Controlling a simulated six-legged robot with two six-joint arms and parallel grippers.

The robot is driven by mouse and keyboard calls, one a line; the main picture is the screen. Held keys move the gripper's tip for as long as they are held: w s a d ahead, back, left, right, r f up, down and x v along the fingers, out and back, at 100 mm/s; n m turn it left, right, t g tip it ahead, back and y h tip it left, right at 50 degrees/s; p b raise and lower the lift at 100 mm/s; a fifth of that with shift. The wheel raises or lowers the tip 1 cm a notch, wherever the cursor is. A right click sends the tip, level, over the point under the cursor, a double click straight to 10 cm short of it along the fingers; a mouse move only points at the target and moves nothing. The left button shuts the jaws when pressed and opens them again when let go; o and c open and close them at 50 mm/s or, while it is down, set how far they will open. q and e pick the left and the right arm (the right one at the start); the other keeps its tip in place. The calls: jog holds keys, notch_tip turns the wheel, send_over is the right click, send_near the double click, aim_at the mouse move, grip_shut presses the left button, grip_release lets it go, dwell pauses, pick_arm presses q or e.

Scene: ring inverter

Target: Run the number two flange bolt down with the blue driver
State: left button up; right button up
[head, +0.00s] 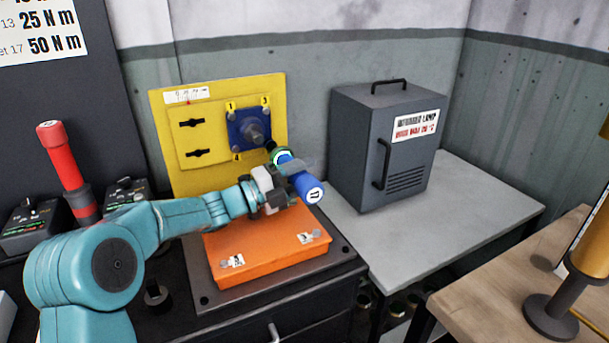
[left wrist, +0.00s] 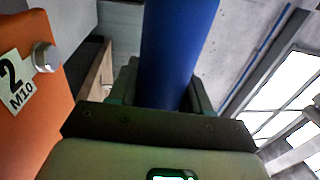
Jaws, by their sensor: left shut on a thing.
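My left gripper (head: 290,173) is shut around the blue driver (head: 306,187), whose end cap is marked 17. The driver slants up and left, and its dark nose is at the lower right of the blue flange (head: 250,128) on the yellow panel. Tags 1, 3 and 4 show on the flange; no tag 2 is seen there, and the driver covers that corner. I cannot tell whether the nose touches a bolt. In the left wrist view the blue driver (left wrist: 178,55) stands between the jaws. A hex bolt (left wrist: 45,57) beside a tag "2 M10" (left wrist: 14,82) sits on an orange surface at left.
An orange box (head: 268,262) with two tagged bolts lies below the panel (head: 180,95). A red driver (head: 62,160) stands at left. A grey cabinet (head: 375,150) stands on the grey table at right; the table's front is clear.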

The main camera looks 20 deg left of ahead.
pick_arm(q)
jog(key=shift+w+a+r+p, duration=0.2)
jog(key=shift+w+a+p, duration=0.1)
jog(key=shift+w+a, duration=0.25)
dwell(1.2)
jog(key=shift+s+a, duration=0.1)
